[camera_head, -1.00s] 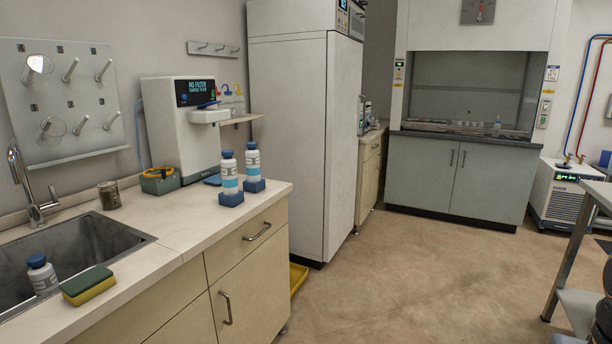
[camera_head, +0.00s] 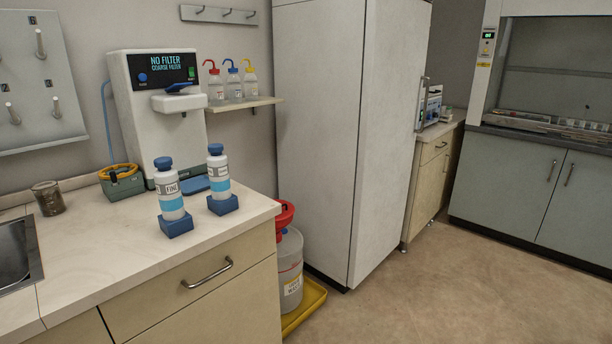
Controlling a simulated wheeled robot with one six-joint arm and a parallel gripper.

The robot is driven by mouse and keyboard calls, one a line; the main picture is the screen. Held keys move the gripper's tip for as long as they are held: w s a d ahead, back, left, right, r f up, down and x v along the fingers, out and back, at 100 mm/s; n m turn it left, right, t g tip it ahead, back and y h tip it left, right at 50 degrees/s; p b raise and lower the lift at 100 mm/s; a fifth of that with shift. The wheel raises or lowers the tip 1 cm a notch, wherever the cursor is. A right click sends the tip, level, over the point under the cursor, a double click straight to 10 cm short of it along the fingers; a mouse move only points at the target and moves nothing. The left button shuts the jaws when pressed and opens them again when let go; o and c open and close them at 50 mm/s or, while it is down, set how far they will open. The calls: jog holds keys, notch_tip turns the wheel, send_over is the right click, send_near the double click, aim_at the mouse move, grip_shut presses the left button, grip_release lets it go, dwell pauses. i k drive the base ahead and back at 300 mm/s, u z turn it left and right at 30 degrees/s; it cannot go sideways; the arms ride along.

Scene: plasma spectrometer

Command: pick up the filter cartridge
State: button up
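Two white bottle-shaped cartridges with blue caps and light-blue bands stand upright on the counter, each in a blue square base. The left cartridge (camera_head: 169,190) has a label that reads "FINE". The right cartridge (camera_head: 218,174) has a label too small to read. Behind them stands a white dispenser (camera_head: 160,95) whose screen reads "NO FILTER" and "COARSE FILTER". My gripper is not in view.
The counter (camera_head: 110,265) is clear in front of the cartridges. A green box with an orange rim (camera_head: 121,183) and a metal cup (camera_head: 48,198) stand to the left, by a sink (camera_head: 15,255). A red-topped waste container (camera_head: 289,265) sits in a yellow tray (camera_head: 305,308) on the floor.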

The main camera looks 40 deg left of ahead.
aim_at(221, 201)
jog(key=u, duration=0.35)
jog(key=i, duration=1.2)
jog(key=u, duration=1.6)
jog(key=i, duration=0.85)
jog(key=u, duration=0.9)
